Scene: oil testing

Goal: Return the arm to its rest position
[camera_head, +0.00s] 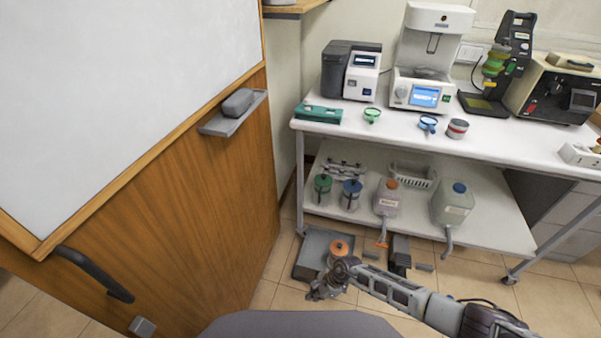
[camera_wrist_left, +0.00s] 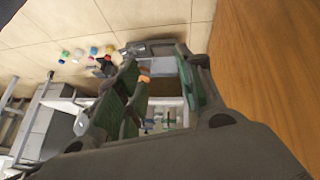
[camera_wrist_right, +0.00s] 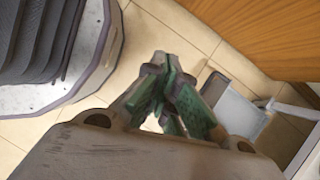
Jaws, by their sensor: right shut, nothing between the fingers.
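My right arm (camera_head: 410,300) comes in from the lower right in the head view. Its gripper (camera_head: 325,288) is low over the tiled floor, in front of the table and apart from it. In the right wrist view the green-padded fingers of the right gripper (camera_wrist_right: 172,80) meet at their tips, with nothing held. My left arm is not in the head view. In the left wrist view the left gripper (camera_wrist_left: 160,85) has its green-padded fingers spread apart, and nothing is seen held between them.
A white two-level table (camera_head: 400,122) carries instruments on top and jars and canisters below. A grey tray (camera_head: 306,258) and an orange-topped item (camera_head: 340,246) are on the floor by my right gripper. A wooden panel with a whiteboard (camera_head: 130,90) stands at left.

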